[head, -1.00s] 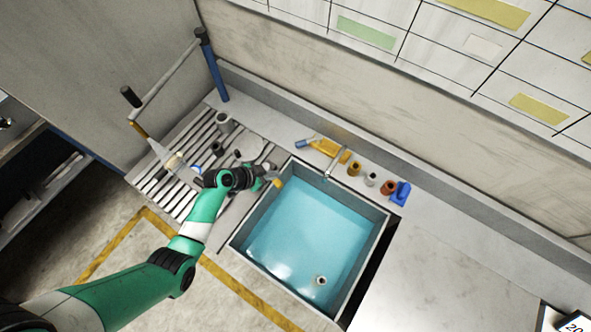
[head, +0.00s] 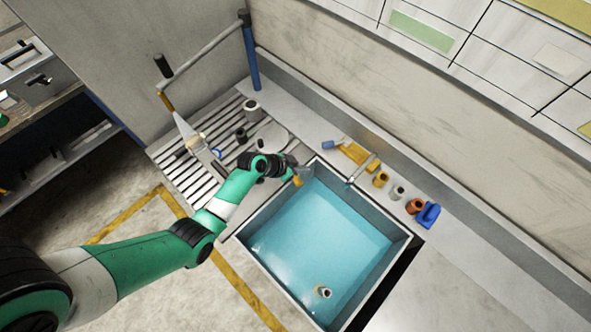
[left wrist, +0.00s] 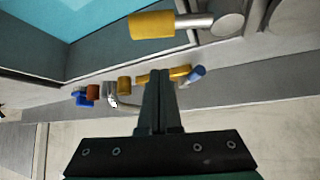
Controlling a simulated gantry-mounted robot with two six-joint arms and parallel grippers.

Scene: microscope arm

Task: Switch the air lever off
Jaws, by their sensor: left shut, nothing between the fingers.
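A short lever with a yellow grip (head: 297,181) is at the sink's upper left rim. In the left wrist view its yellow grip (left wrist: 153,24) sits on a metal rod joined to a round metal base, with the grip reaching over the sink. I see no label naming it as the air lever. My left gripper (head: 292,162) is just beside this lever. In the left wrist view its fingers (left wrist: 160,74) are together and empty, apart from the grip in the picture. My right gripper is not in view.
The sink (head: 262,279) holds blue water. Along its back edge stand a yellow fixture with a blue end (head: 352,153), a metal spout (head: 362,168), several coloured fittings and a blue piece (head: 428,214). A slatted drainboard (head: 178,173) lies left.

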